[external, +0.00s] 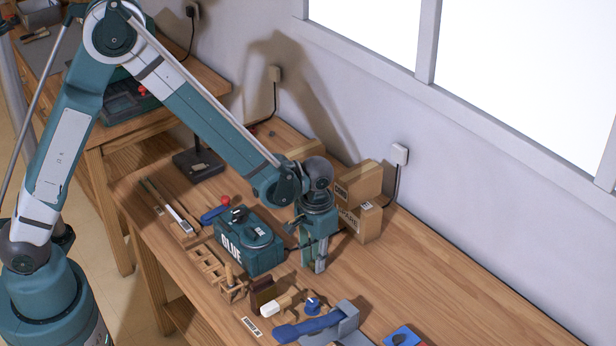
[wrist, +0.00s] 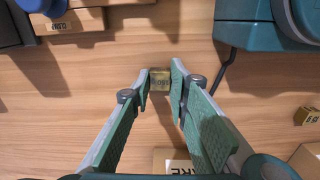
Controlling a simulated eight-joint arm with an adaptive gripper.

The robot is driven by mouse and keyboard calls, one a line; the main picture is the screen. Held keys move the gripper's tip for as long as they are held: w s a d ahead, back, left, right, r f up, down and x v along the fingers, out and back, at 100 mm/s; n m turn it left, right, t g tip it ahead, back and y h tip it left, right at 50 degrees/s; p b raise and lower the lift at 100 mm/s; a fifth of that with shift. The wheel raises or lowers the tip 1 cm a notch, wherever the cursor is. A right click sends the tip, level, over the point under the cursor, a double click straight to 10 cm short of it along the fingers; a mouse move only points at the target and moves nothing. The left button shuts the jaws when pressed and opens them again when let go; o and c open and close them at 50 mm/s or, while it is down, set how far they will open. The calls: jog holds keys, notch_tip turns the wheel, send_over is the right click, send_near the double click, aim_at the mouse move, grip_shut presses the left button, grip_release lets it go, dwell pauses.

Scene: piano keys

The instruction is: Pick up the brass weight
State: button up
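A small brass block with dark markings, which looks like the brass weight (wrist: 160,80), is in the upper middle of the wrist view, between my fingertips. My gripper (wrist: 161,78) points down at the wooden bench, with one finger on each side of the block. The fingertips look very close to its sides; I cannot tell whether they touch it. In the external view my gripper (external: 318,266) is low over the bench, just right of the teal GLUE box. The weight does not show clearly there. A second small brass-coloured block (wrist: 306,116) lies at the wrist view's right edge.
The teal GLUE box (external: 248,243) stands close left of my gripper. Cardboard boxes (external: 360,205) stand behind it near the wall. A blue-handled tool (external: 305,328) and wooden pieces lie in front. The bench (external: 450,270) is clear to the right.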

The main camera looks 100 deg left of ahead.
jog(key=shift+c, duration=0.8)
jog(key=shift+r, duration=0.1)
notch_tip(320, 180, up, 10)
jog(key=p, duration=0.1)
jog(key=shift+a, duration=0.1)
dwell(0.6)
jog(key=s+a, duration=0.3)
jog(key=a, duration=0.6)
jog(key=s+a, duration=0.4)
jog(key=a, duration=0.5)
jog(key=shift+n, duration=0.3)
jog(key=shift+a, duration=0.1)
jog(key=shift+f+b, duration=0.4)
jog(key=shift+f, duration=2.7)
